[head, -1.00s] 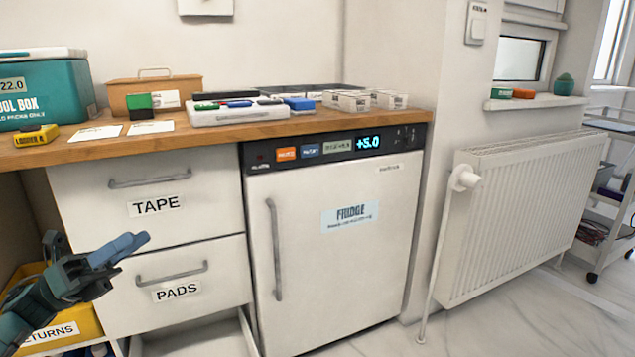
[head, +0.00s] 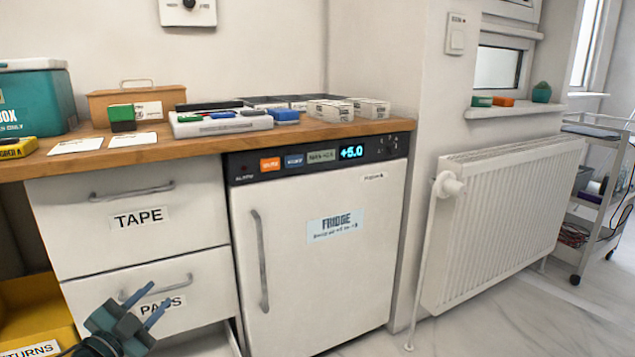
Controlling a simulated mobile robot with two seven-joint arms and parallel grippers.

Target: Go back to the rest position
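My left gripper (head: 161,292) shows at the lower left, in front of the drawer labelled PADS (head: 215,275). Its two blue-grey fingers point up and to the right, with a gap between them. Nothing shows between the fingers, so it looks open and empty. I cannot tell whether it touches the drawer front. The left arm behind it is mostly below the picture edge. My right gripper is not in view.
A wooden counter (head: 190,145) bears boxes and a white tray. The shut fridge (head: 325,275) stands right of the drawers. A bottom drawer (head: 205,343) is partly open. A yellow returns bin (head: 35,305) is left of the gripper. A radiator (head: 520,220) and trolley (head: 572,255) stand right.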

